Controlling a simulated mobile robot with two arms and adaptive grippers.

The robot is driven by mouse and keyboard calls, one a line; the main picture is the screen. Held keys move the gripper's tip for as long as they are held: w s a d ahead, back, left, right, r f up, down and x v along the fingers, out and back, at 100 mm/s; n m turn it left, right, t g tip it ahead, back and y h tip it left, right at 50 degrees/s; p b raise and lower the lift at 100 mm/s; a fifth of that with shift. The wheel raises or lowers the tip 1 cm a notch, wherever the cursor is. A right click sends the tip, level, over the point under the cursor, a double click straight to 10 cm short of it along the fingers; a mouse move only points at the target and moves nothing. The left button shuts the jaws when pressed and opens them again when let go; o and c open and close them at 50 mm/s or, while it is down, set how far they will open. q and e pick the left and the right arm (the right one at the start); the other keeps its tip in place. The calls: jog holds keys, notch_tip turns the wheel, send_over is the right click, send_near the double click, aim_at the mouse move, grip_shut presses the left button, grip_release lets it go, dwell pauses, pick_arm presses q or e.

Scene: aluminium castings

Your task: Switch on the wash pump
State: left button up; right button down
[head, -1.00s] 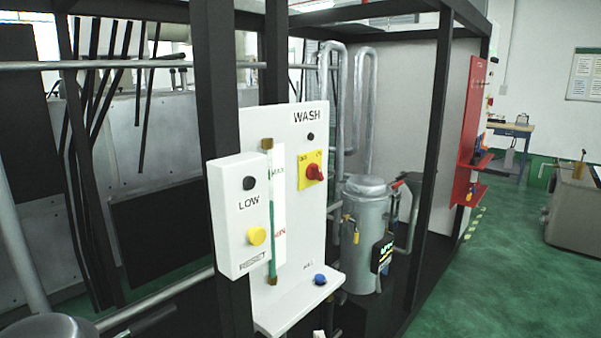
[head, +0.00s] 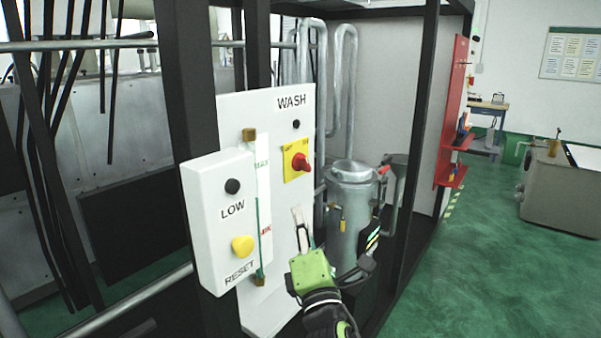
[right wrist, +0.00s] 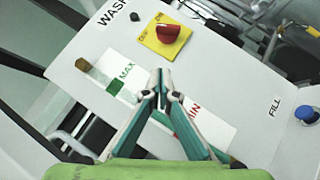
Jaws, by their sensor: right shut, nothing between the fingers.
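The white WASH panel (head: 268,112) carries a red rotary switch (head: 299,162) on a yellow plate. A black round lamp or button (head: 296,124) sits above it. I cannot tell which position the switch is in. In the right wrist view the red switch (right wrist: 168,33) is beyond my fingertips, above and slightly right of them. My right gripper (head: 300,218), with a green body, is below the switch, apart from it. Its fingers (right wrist: 161,82) are shut and empty, in front of the MAX/MIN level gauge (right wrist: 122,72). My left gripper is out of view.
A LOW box with a yellow RESET button (head: 243,246) juts out left of the panel. A blue FILL button (right wrist: 304,113) shows at right in the right wrist view. A metal tank (head: 352,195) and a dark frame post (head: 412,160) stand right of the panel.

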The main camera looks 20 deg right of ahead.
jog(key=p, duration=0.2)
send_near(297, 161)
jog(key=w+a, duration=0.2)
jog(key=w, duration=0.1)
jog(key=shift+w+a+r, duration=0.1)
jog(key=shift+a+r, duration=0.05)
jog(key=shift+r, duration=0.05)
jog(key=shift+w+d+r+p, duration=0.8)
jog(key=shift+w+d+p, duration=0.1)
jog(key=shift+d+p, duration=0.15)
jog(key=shift+w+d+r, duration=0.1)
jog(key=shift+d, duration=0.25)
jog(key=shift+w, duration=0.1)
